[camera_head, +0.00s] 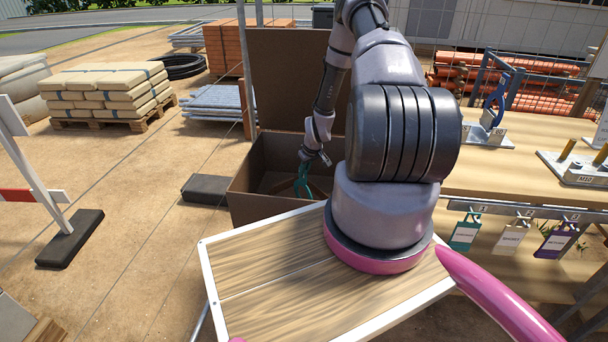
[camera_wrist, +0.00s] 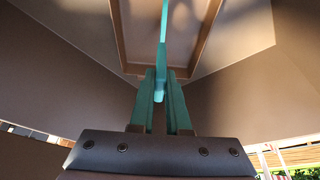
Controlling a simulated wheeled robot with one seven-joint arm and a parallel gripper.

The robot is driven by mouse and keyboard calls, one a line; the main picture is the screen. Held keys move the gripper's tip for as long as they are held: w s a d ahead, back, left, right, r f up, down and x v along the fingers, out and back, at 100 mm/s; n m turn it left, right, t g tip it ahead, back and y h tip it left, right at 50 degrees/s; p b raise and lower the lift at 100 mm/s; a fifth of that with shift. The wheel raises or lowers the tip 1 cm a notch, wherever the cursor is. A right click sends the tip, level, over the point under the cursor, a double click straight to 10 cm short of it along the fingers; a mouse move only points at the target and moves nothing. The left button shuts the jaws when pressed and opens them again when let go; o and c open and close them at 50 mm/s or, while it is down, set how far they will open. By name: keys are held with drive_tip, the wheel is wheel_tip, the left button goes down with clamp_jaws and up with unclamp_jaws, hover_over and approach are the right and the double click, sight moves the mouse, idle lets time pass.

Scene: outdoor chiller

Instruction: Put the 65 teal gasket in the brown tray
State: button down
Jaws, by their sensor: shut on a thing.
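My gripper (camera_head: 305,166) reaches down inside a large brown open-topped box (camera_head: 252,208). It is shut on a teal gasket (camera_head: 303,184), which hangs below the fingers. In the wrist view the gasket (camera_wrist: 164,30) appears edge-on as a thin teal strip between the fingers of my gripper (camera_wrist: 160,88). A brown rectangular rim (camera_wrist: 203,45) lies on the box floor beneath the gasket; I cannot tell whether this rim or the box is the brown tray. The gasket's number is not readable, and contact with the floor cannot be told.
The box walls (camera_wrist: 75,75) surround my gripper, and a tall brown panel (camera_head: 285,75) stands behind. A wooden bench (camera_head: 545,130) at right carries a stand with a blue part (camera_head: 492,125). Teal (camera_head: 465,233), white (camera_head: 511,238) and purple (camera_head: 556,240) tags hang along its front.

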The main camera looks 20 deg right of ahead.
drive_tip(key=shift+f, duration=0.65)
drive_tip(key=c, duration=0.9)
unclamp_jaws()
